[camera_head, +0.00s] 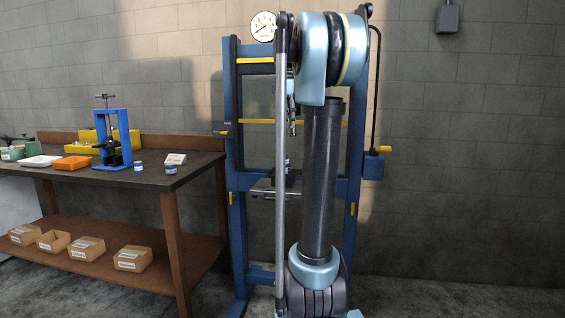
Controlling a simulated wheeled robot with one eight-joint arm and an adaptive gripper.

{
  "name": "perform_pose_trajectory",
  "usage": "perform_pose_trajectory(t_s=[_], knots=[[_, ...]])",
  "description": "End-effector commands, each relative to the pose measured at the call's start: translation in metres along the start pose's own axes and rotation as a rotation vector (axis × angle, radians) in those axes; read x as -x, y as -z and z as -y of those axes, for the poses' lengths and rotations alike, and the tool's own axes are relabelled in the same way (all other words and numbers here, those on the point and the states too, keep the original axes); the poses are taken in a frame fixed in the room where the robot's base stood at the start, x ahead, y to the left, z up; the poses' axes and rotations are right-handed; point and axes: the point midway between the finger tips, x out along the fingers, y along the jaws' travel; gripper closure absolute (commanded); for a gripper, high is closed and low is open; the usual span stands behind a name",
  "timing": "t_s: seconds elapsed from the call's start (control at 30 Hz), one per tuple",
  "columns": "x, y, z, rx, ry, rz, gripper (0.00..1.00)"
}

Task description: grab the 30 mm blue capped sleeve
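Two small white cylinders with blue bands stand on the dark workbench top (207,160). One cylinder (138,166) is beside the blue bench press (116,140), and the other cylinder (171,169) is nearer the bench's right end, in front of a small white label card (176,158). Their sizes and any lettering are too small to read, so I cannot tell which, if either, is the 30 mm sleeve. My arm stands upright in front of the blue floor frame, right of the bench. I cannot make out my gripper in this view.
An orange tray (71,164), a white tray (41,161) and a yellow bin (88,137) are left on the bench. Several cardboard boxes sit on the lower shelf (160,249). The blue floor frame (235,140) stands close to the bench's right end. Floor at right is clear.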

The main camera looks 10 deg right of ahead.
Motion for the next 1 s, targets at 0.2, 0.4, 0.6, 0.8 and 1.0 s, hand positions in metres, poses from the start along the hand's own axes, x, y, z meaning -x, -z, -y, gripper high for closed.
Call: perform_pose_trajectory(t_s=[0.2, 0.4, 0.6, 0.8, 1.0], knots=[[0.017, -0.01, -0.026, 0.138, 0.014, -0.004, 0.4], [0.006, -0.011, -0.028, 0.16, 0.016, -0.005, 0.4], [-0.029, -0.01, -0.028, 0.159, 0.016, -0.005, 0.4], [-0.063, -0.01, -0.027, 0.158, 0.016, -0.005, 0.4], [-0.092, -0.01, -0.026, 0.158, 0.016, -0.005, 0.4]])
